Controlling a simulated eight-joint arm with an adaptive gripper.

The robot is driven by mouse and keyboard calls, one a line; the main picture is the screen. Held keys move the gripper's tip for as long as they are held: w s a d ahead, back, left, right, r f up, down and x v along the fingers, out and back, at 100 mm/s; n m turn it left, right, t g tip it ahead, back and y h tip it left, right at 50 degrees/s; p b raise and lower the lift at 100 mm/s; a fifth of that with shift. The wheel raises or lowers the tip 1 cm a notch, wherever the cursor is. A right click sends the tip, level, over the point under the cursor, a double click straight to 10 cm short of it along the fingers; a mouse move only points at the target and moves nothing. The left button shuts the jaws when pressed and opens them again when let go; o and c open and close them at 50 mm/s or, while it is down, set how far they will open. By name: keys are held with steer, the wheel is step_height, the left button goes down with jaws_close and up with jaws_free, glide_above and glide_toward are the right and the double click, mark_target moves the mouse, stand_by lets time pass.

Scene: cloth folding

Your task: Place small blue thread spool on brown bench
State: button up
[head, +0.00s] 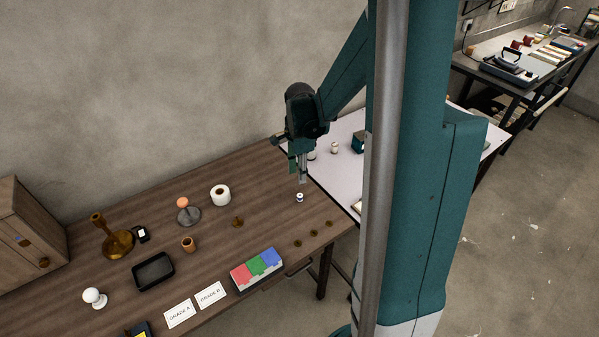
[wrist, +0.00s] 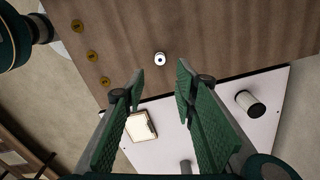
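A small spool with white ends and a blue band (head: 299,197) stands upright on the brown bench (head: 265,190), near its right edge. In the wrist view the spool (wrist: 159,58) shows end-on, white with a dark centre, beyond the fingertips. My gripper (head: 302,178) is just above and behind the spool in the head view, pointing down. In the wrist view my gripper (wrist: 158,80) has its two green-padded fingers spread apart with nothing between them. The spool appears apart from both fingers.
A white table (head: 345,165) adjoins the bench on the right, with pale spools (head: 334,148) and a teal item (head: 358,142). Several brass discs (head: 314,233) lie on the bench near the spool. A white roll (head: 220,195) and colored swatches (head: 256,268) are farther left.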

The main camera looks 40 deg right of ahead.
steer(key=s+a+r+n+t, duration=0.2)
steer(key=s+a+r+n, duration=0.1)
steer(key=a+r+n, duration=0.3)
steer(key=s+a+r+n+t, duration=0.1)
steer(key=s+a+r+n, duration=0.25)
steer(key=a+r, duration=0.4)
steer(key=s+a+r+n+t, duration=0.4)
steer(key=s+a+r+n, duration=0.2)
steer(key=s+a+n, duration=0.4)
steer(key=shift+s+a+r+n, duration=0.15)
steer(key=shift+s+r+n, duration=0.2)
steer(key=shift+n, duration=0.6)
